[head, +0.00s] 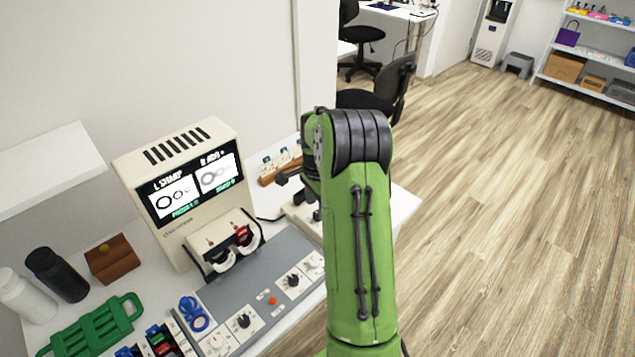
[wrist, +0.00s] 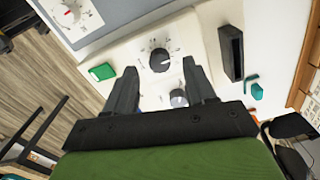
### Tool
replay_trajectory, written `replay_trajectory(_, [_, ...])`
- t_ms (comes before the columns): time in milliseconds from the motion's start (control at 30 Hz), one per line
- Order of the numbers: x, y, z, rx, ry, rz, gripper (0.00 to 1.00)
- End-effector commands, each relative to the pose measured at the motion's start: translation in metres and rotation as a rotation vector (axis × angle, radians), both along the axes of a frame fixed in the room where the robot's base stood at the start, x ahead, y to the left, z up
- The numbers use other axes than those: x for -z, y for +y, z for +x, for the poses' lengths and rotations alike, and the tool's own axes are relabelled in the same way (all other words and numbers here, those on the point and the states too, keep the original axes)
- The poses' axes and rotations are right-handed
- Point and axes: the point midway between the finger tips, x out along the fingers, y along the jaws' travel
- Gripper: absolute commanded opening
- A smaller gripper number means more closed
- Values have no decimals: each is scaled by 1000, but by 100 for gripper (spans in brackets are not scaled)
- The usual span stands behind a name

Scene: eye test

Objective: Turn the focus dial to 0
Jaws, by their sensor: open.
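A black round dial (wrist: 159,60) with a white pointer mark sits on a cream panel (wrist: 120,52) in the wrist view, ringed by small markings too small to read. I cannot confirm from a label that it is the focus dial. My gripper (wrist: 160,70) is open, its two dark fingers on either side of the dial's lower part, apparently not touching it. A silver knob (wrist: 179,97) shows between the fingers, nearer the palm. In the head view my green arm hides most of this device, and part of my gripper (head: 284,178) shows beside it.
A cream machine (head: 180,170) with two lit screens stands at the left. A grey panel (head: 262,268) with several dials lies before it. A green rack (head: 95,325), black bottle (head: 57,275) and brown box (head: 112,258) are further left. A green block (wrist: 102,72) sits beside the dial.

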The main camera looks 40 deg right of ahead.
Motion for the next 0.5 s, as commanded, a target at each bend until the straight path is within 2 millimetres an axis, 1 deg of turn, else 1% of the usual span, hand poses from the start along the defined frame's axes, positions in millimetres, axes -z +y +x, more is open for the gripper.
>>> replay_trajectory(33, [-19, -1, 1, 0, -6, -4, 55])
replay_trajectory(300, [-96, -1, 1, 2, -6, -5, 55])
replay_trajectory(400, [-116, -1, 1, 1, -4, -4, 55])
replay_trajectory(500, [-128, -1, 1, 0, -4, -3, 55])
